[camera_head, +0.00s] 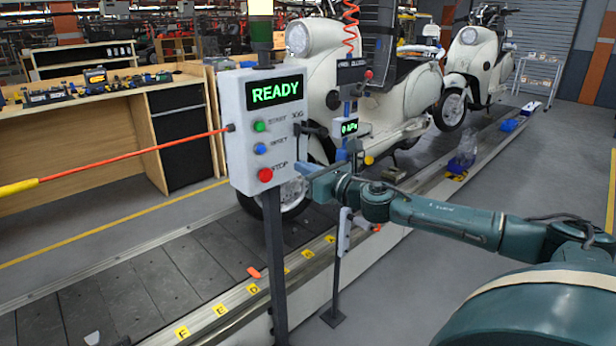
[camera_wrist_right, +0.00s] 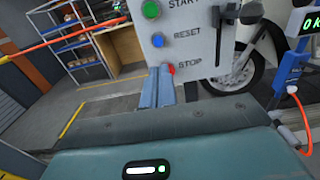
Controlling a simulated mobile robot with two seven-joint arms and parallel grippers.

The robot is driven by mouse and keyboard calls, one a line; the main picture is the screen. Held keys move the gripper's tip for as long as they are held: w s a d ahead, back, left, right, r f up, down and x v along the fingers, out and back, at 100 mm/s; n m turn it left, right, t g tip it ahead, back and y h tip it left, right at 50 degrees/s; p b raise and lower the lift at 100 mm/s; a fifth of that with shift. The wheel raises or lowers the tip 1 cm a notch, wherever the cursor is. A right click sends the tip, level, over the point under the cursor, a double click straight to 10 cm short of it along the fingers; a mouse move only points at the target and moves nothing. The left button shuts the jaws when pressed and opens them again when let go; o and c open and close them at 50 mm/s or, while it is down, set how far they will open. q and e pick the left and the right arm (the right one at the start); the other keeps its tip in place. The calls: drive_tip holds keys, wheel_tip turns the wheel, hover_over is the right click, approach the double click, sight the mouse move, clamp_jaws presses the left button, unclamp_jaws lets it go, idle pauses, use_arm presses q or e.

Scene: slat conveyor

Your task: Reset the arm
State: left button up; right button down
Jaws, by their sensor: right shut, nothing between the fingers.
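My right arm (camera_head: 440,214) comes in from the right. Its gripper (camera_head: 300,167) is shut and empty, with its blue fingertips close to the lower right edge of the control box (camera_head: 238,148). The box stands on a dark post, its screen (camera_head: 275,92) reading READY in green. It carries a green START button (camera_head: 259,126), a blue RESET button (camera_head: 260,149) and a red STOP button (camera_head: 265,175). In the wrist view, the closed fingers (camera_wrist_right: 157,86) partly cover the red button (camera_wrist_right: 172,69). I cannot tell whether they touch it. My left gripper is not in view.
A cream scooter (camera_head: 330,75) stands on the slat conveyor (camera_head: 140,280) behind the box, another (camera_head: 470,60) farther back. An orange bar (camera_head: 130,158) reaches the box's left side. A gauge (camera_head: 350,128) on a thin stand is beside the gripper. A workbench (camera_head: 120,120) is at left.

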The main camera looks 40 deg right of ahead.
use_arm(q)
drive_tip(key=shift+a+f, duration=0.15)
use_arm(e)
drive_tip(key=shift+s, duration=0.4)
